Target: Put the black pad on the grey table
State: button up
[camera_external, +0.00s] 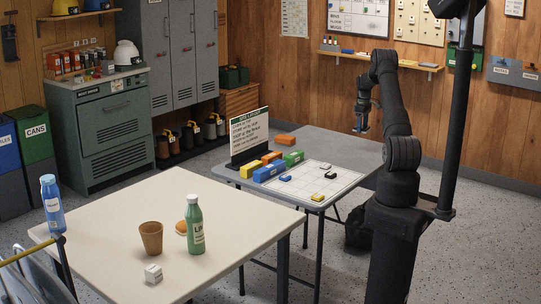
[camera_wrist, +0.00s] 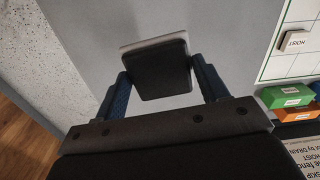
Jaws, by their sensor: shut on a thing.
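My gripper (camera_wrist: 159,70) is shut on the black pad (camera_wrist: 158,75), with one blue finger on each side of it. The pad has a dark square face and a pale strip along its far edge. In the external view my gripper (camera_external: 362,125) hangs over the far right part of the grey table (camera_external: 322,141), and the pad is too small there to make out clearly. In the wrist view the grey table (camera_wrist: 215,25) lies behind the pad. I cannot tell how large the gap between them is.
A white gridded board (camera_external: 318,181) with small magnets lies on the grey table. Coloured blocks (camera_external: 270,171) and an upright sign (camera_external: 249,138) stand left of it. The cream table (camera_external: 110,225) in front holds a cup and bottles. The grey table's far right is clear.

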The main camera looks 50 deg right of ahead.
jog(key=s+d+m, duration=0.1)
jog(key=s+d, duration=0.4)
send_over(351, 148)
notch_tip(351, 148, down, 7)
jog(key=shift+s+f, duration=0.1)
jog(key=shift+s, duration=0.05)
jog(key=shift+f, duration=1.9)
jog(key=shift+f, duration=0.1)
jog(key=o, duration=0.7)
jog(key=shift+f, duration=0.1)
jog(key=o, duration=0.3)
